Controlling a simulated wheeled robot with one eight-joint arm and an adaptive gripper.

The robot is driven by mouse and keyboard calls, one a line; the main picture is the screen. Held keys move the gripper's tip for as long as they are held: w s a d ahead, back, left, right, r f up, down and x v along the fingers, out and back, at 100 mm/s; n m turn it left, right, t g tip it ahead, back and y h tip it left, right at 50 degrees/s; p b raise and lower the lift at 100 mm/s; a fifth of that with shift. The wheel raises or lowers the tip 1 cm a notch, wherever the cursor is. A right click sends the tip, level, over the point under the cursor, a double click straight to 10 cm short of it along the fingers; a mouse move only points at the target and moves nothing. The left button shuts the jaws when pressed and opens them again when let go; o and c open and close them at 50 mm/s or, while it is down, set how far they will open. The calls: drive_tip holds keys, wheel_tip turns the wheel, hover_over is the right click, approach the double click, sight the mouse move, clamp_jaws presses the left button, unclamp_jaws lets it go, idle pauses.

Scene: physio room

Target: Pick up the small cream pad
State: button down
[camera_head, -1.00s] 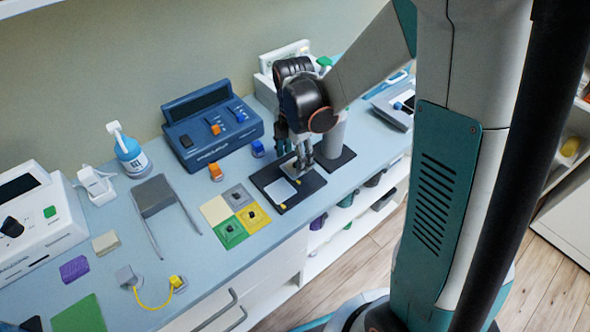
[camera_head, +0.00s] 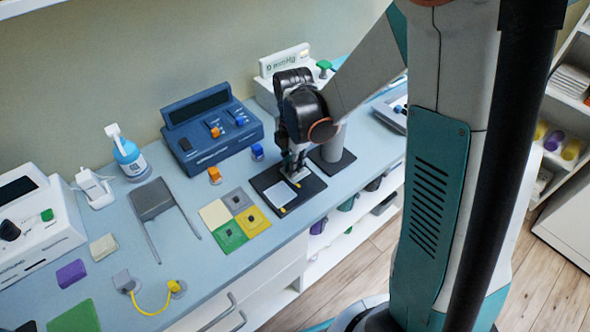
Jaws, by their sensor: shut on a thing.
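My gripper (camera_head: 292,172) points down over the right half of the black tray (camera_head: 268,176). Its fingers are shut on the small cream pad (camera_head: 301,175), a pale flat piece with a small yellow tab at its front. The fingers hide part of the pad. I cannot tell whether it is clear of the tray. A second, larger pale pad (camera_head: 272,192), also with a yellow tab, lies on the left half of the tray.
Coloured squares (camera_head: 230,236) lie left of the tray. An orange-topped clip (camera_head: 215,174) and a blue one (camera_head: 257,151) stand behind it. A dark blue device (camera_head: 212,130) is further back. A dark stand (camera_head: 331,160) is close on the right.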

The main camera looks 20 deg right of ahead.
wheel_tip(320, 180, up, 20)
drive_tip(key=p, duration=0.6)
drive_tip(key=shift+p, duration=0.4)
drive_tip(key=shift+f, duration=0.1)
